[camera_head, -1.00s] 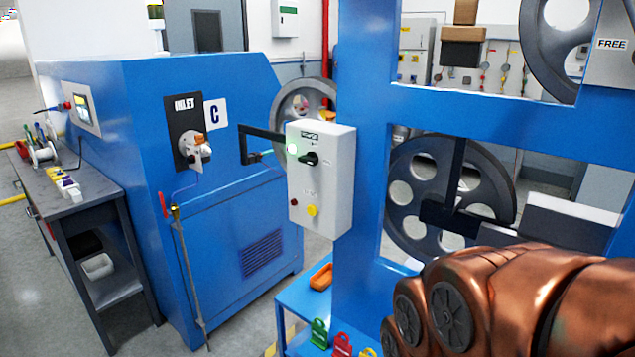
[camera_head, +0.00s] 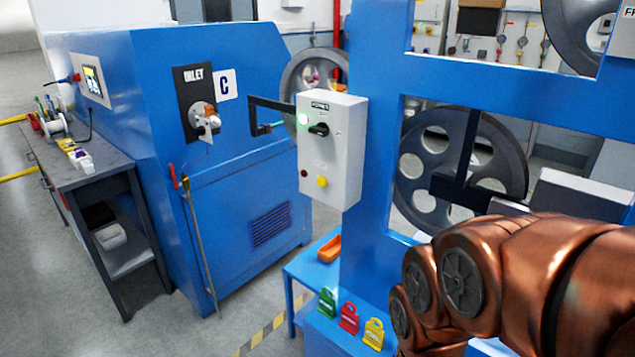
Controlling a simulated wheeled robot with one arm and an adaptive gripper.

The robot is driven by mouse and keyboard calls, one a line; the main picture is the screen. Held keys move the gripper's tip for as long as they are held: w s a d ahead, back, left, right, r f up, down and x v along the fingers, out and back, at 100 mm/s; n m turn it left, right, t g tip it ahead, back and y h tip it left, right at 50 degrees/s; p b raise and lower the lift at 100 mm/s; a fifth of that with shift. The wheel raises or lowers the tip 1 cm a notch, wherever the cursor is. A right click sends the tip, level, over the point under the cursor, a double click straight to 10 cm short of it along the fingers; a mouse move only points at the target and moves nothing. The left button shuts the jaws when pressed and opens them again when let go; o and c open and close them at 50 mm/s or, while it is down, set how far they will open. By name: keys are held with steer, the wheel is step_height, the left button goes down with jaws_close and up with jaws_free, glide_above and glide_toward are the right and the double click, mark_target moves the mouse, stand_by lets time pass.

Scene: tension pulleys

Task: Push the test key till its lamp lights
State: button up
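A white control box (camera_head: 333,150) is fixed to the blue frame near the middle of the view. The labels are too small to read, so I cannot tell which is the test key. My copper-coloured arm shows at lower right, apart from the box. My gripper is not in view.
The blue frame (camera_head: 380,130) carries dark pulley wheels (camera_head: 509,185). Green, red and yellow tags (camera_head: 348,318) and an orange tray (camera_head: 330,248) sit on a low blue ledge. A blue INLET cabinet (camera_head: 150,150) and a grey bench (camera_head: 75,180) stand left, with open floor in front.

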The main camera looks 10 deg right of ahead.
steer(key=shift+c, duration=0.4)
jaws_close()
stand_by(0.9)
